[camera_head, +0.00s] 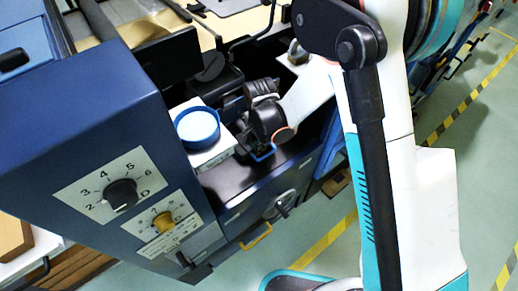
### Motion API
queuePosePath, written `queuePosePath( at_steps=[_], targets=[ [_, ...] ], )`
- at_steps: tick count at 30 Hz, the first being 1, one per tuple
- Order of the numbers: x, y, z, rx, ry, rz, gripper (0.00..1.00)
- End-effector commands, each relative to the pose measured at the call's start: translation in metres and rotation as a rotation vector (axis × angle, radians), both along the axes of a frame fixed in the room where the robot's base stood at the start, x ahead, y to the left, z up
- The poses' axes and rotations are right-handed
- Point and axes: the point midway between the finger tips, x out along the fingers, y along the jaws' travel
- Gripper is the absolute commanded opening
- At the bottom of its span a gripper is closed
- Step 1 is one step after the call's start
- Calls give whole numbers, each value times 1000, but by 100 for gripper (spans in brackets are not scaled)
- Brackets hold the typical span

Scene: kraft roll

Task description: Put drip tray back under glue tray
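My gripper (252,146) is dark and reaches down over the black shelf of the blue machine, at the end of my white arm. A small blue edge (264,154) shows at its fingertips; it may be part of the drip tray, but most of it is hidden. I cannot tell if the fingers are shut on it. I cannot clearly make out the glue tray; dark machine parts (212,68) stand behind and left of my gripper.
The blue control panel with a black dial (121,194) and a yellow knob (163,222) fills the left. Green floor is at right.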

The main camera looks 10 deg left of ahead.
Motion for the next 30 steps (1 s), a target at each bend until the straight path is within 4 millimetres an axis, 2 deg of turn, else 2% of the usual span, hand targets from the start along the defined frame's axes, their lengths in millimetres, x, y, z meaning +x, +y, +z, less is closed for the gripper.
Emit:
queuePosePath(
  at_steps=[2, 13, 15, 16, 26, 30],
  targets=[
    [0, 0, -11, 0, 0, 0, 0],
    [0, 0, -14, 0, 0, 0, 0],
    [0, -1, -13, 0, 0, 0, 19],
    [0, -1, -13, 0, 0, 0, 25],
    [0, -1, -12, 0, 0, 0, 25],
    [0, -1, -3, 0, 0, 0, 25]
  ],
)
